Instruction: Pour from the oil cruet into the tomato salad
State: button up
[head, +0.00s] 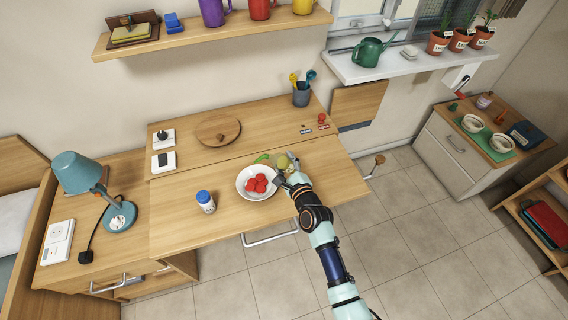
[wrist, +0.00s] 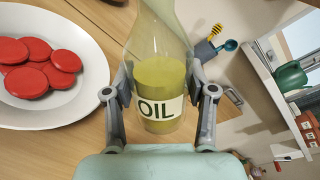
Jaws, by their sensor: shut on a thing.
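The oil cruet (wrist: 160,75) is a clear glass bottle with yellow-green oil and a white OIL label. In the wrist view it stands between the fingers of my gripper (wrist: 160,107), which is shut on its body. Its top runs out of that frame. In the head view, my gripper (head: 284,178) is at the right side of the salad bowl (head: 245,189), partly hiding the cruet. The white bowl, also in the wrist view (wrist: 93,85), holds several red tomato slices (head: 256,184). I cannot tell how far the cruet tilts. No oil stream shows.
A blue-capped jar (head: 206,202) stands left of the bowl. A small green item (head: 262,158) lies behind it. A round wooden lid (head: 218,131) and a utensil cup (head: 301,96) are farther back. The counter (head: 180,225) is clear at front left.

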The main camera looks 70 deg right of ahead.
jog(key=shift+s+d+n, duration=0.1)
jog(key=shift+n, duration=0.2)
jog(key=shift+s+d+f+n+g+b, duration=0.15)
jog(key=shift+f+n+g+b, duration=0.2)
jog(key=shift+n, duration=0.45)
jog(key=shift+n+b, duration=0.3)
jog(key=shift+n, duration=0.3)
jog(key=shift+f+n, duration=0.3)
jog(key=shift+n, duration=0.4)
jog(key=shift+r+g, duration=0.2)
jog(key=shift+g, duration=0.15)
